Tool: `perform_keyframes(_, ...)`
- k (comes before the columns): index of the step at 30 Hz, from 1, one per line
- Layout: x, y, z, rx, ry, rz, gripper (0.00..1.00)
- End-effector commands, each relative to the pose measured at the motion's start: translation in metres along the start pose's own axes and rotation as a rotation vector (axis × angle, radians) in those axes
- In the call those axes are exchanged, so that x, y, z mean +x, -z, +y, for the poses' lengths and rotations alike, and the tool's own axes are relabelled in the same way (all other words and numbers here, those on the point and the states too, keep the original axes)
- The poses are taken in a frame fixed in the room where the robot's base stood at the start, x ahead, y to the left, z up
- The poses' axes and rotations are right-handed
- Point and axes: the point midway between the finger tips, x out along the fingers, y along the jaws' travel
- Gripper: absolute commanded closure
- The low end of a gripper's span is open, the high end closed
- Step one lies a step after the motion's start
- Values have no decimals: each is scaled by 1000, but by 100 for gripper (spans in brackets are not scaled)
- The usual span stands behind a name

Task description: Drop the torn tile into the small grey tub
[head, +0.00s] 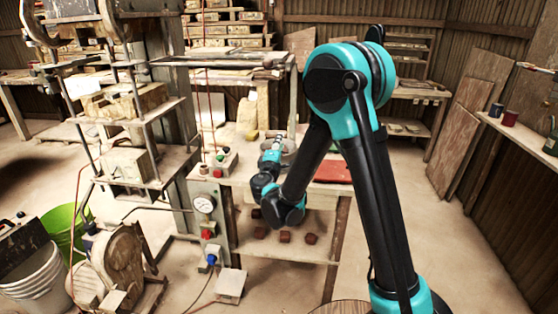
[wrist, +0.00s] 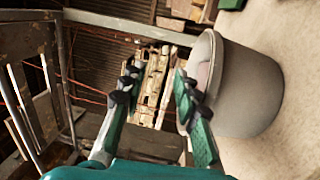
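The small grey tub (wrist: 245,88) fills the right of the wrist view, its open mouth facing left beside my right finger. A patch of its inside looks pinkish, but I cannot tell whether that is a tile. In the head view the tub (head: 292,147) shows partly on the bench, behind my arm. My gripper (wrist: 158,82) is open, with a clear gap between the fingers and only background showing there. In the head view my gripper (head: 277,142) is above the bench by the tub. I cannot make out the torn tile in either view.
A red mat (head: 333,172) lies on the bench right of my gripper. A control box with a gauge (head: 204,204) and the press (head: 130,110) stand to the left. Several dark red blocks (head: 285,237) lie on the lower shelf. The floor at right is clear.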

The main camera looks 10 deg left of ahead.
Motion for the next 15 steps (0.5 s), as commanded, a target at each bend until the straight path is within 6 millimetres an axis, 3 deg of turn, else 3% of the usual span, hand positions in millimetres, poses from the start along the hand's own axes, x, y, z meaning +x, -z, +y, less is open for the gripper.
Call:
perform_keyframes(8, -3, 0, 0, 0, 0, 1, 69)
perform_keyframes(15, -38, 1, 0, 1, 0, 3, 69)
